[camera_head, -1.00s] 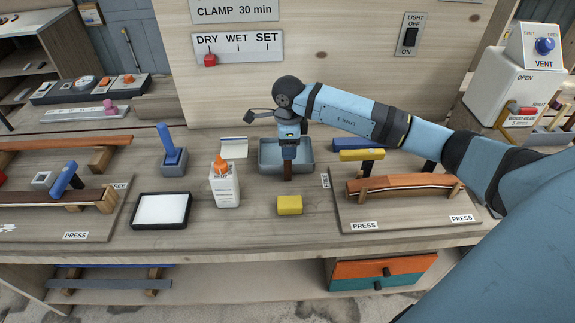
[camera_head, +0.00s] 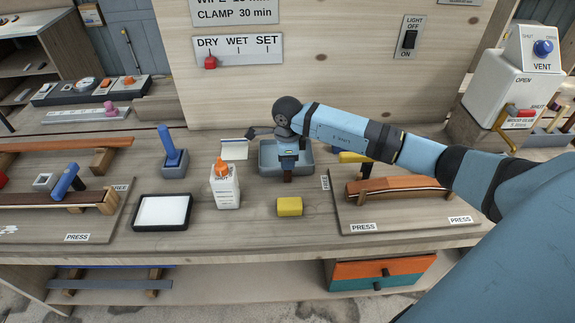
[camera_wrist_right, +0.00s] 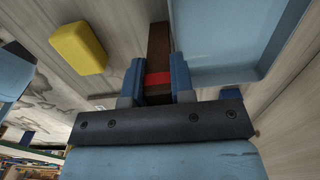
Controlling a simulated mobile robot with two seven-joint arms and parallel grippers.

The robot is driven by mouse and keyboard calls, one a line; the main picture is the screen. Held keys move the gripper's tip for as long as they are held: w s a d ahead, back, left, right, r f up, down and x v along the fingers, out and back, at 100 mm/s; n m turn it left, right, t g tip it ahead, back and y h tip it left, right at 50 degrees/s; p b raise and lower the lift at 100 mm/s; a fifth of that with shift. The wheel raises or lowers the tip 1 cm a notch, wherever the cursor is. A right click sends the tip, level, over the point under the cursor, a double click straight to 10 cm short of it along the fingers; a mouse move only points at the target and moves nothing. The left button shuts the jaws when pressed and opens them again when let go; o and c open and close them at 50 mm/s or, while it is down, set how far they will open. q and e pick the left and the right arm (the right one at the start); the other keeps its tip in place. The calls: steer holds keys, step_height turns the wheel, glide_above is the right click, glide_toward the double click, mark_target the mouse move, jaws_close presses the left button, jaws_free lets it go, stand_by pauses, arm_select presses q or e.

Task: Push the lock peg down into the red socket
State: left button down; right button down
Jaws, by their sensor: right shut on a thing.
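My right gripper (camera_head: 287,168) is shut on a dark brown bar with a red band (camera_wrist_right: 158,79), probably the lock peg. In the head view the bar (camera_head: 287,179) points down at the front edge of the grey-blue tray (camera_head: 270,168). In the right wrist view the band sits between the two blue fingers, and the bar extends beyond them. I cannot tell whether the bar touches anything. I cannot make out a red socket for certain; a red thing (camera_head: 2,178) is cut off at the left edge. My left gripper is not in view.
A yellow block (camera_head: 289,206) and a white glue bottle (camera_head: 225,185) stand close to the right gripper. A board with a curved wooden strip (camera_head: 400,188) lies to the right. A white pad (camera_head: 162,211) and a blue-handled tool (camera_head: 172,155) are at left.

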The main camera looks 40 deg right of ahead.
step_height(320, 180, up, 20)
steer(key=b, duration=0.1)
stand_by(0.5)
